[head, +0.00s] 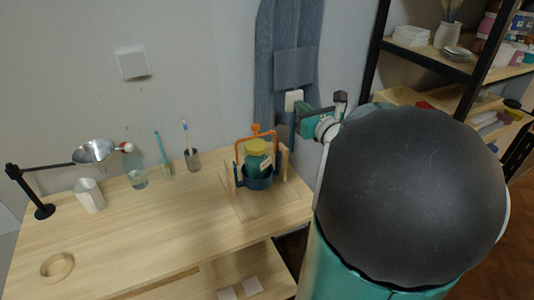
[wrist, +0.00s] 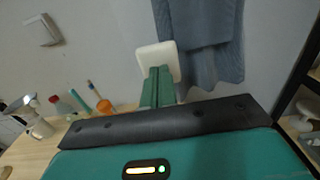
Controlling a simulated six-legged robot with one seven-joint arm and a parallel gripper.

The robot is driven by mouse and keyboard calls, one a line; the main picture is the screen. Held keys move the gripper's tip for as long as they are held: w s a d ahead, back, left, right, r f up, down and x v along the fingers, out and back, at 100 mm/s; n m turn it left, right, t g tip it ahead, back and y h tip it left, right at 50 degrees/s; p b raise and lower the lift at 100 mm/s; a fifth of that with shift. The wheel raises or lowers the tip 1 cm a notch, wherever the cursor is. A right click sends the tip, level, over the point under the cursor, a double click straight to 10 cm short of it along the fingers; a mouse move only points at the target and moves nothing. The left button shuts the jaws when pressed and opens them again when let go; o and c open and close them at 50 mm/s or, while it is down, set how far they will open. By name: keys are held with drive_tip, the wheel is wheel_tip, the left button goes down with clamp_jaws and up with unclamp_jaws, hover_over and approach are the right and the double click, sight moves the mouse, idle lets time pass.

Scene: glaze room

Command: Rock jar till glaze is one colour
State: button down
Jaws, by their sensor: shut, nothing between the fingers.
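The jar (head: 256,163) has a yellow lid and a teal-green body with a pale label. It sits upright in a dark blue cradle (head: 259,183) with an orange handle (head: 256,131) arched over it, on a wooden base. The glaze's colour inside cannot be judged. My gripper (head: 302,108) is up and to the right of the jar, apart from it, in front of the wall. In the wrist view my gripper (wrist: 157,86) has its green fingers together and empty. An orange piece, probably the handle, shows at lower left (wrist: 104,106).
A pale block (wrist: 157,60) shows by my fingertips, before a blue apron (head: 290,65). Left on the bench (head: 150,235) are a funnel on a stand (head: 95,151), white cup (head: 89,195), glass (head: 136,178), brush pot (head: 192,160) and wooden ring (head: 57,267). Shelves (head: 430,60) stand right.

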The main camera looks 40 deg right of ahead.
drive_tip(key=shift+s, duration=0.1)
drive_tip(key=v, duration=0.4)
drive_tip(key=shift+a, duration=0.1)
idle(0.4)
drive_tip(key=shift+s, duration=0.1)
